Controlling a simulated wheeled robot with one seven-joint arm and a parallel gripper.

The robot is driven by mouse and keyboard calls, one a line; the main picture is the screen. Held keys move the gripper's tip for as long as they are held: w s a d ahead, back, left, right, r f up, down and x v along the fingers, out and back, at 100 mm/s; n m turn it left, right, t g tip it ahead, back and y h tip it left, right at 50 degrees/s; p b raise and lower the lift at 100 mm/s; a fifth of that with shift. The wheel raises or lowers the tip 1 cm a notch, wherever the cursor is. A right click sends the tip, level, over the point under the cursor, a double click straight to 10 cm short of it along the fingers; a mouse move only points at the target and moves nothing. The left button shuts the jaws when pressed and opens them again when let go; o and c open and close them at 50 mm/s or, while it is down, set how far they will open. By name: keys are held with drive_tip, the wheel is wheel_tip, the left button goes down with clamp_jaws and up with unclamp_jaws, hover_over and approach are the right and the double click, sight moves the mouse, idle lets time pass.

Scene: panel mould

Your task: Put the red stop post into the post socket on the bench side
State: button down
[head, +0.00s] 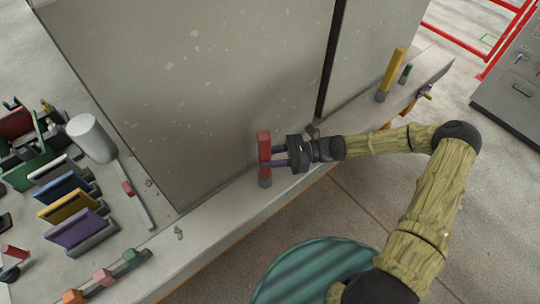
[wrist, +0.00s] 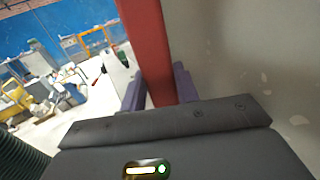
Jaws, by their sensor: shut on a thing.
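The red stop post (head: 264,148) stands about upright at the bench side, in front of the large grey panel. My gripper (head: 271,157) is shut on it from the right, around its middle. Its lower end lines up with a short grey cylinder, the post socket (head: 265,181), on the bench edge. I cannot tell whether the post is seated in it or just above it. In the wrist view the red post (wrist: 147,45) runs between the two purple fingers of my gripper (wrist: 158,92); its lower end is hidden there.
The grey panel (head: 190,80) rises close behind the post. A white cylinder (head: 92,138) and several coloured holders crowd the left. A teal round thing (head: 310,268) lies below.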

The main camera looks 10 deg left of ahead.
drive_tip(key=shift+f, duration=0.1)
drive_tip(key=c, duration=1)
unclamp_jaws()
drive_tip(key=shift+o, duration=0.2)
drive_tip(key=shift+f, duration=0.1)
drive_tip(key=b+v, duration=0.4)
drive_tip(key=v, duration=1.3)
drive_tip(key=shift+d, duration=0.25)
